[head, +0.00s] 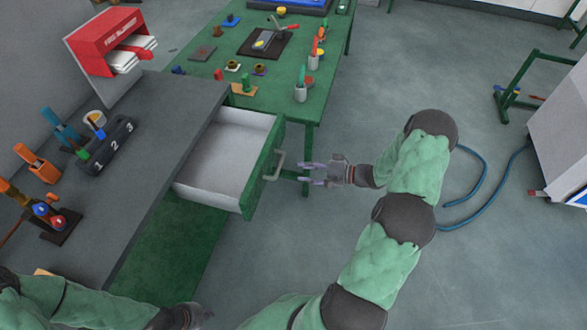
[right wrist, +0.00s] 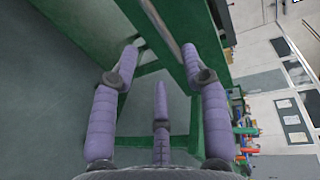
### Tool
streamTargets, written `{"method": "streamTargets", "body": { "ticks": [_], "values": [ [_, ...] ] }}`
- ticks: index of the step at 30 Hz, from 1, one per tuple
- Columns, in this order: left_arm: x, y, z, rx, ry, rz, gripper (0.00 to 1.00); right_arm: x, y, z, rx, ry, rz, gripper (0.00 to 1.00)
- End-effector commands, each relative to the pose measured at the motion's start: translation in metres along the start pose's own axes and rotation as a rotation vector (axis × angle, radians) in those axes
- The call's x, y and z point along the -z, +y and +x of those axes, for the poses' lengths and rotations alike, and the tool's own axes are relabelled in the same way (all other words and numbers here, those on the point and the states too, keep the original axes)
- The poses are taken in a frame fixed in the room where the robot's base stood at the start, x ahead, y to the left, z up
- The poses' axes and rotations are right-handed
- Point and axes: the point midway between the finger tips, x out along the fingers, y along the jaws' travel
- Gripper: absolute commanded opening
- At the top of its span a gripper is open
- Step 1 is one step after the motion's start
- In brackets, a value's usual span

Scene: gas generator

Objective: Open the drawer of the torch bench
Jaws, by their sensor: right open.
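The bench with a dark top (head: 165,125) stands at left. Its drawer (head: 225,150), with a pale empty inside and a green front, is pulled well out to the right. A pale bar handle (head: 276,165) sits on the drawer's front. My right gripper (head: 304,172) is open just right of the handle, apart from it in the head view. In the right wrist view its purple fingers (right wrist: 160,62) are spread with nothing between them, near green surfaces. My left gripper (head: 200,316) is at the bottom edge, partly cut off; its fingers are unclear.
A green table (head: 215,80) with tools and small cups stands behind the drawer. A red rack (head: 105,40), a numbered block (head: 105,145) and torch-like tools stand on the dark bench. Blue hoses (head: 475,190) lie on the floor at right.

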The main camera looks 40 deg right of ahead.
Motion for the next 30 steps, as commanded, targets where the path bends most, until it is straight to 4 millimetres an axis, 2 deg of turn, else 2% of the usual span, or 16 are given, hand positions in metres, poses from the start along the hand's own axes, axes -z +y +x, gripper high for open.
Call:
{"method": "streamTargets", "body": {
  "ticks": [3,7,25,28,30],
  "values": [
    [0.0,0.0,0.0,0.0,0.0,0.0,0.0,0.0,0.0,-0.013,0.0,0.001,-0.001,0.46],
    [0.0,0.0,0.0,0.0,0.0,0.0,0.0,0.0,0.0,-0.019,-0.001,0.001,0.0,0.46],
    [0.0,0.0,0.0,0.0,0.0,0.0,0.0,-0.001,0.001,-0.018,-0.002,-0.004,0.002,0.46],
    [0.0,0.0,0.0,0.0,0.0,0.0,0.0,-0.013,0.007,-0.008,-0.029,-0.042,0.026,0.46],
    [0.0,0.0,0.0,0.0,0.0,0.0,0.0,-0.032,0.017,0.006,-0.077,-0.101,0.064,0.46]
  ]
}}
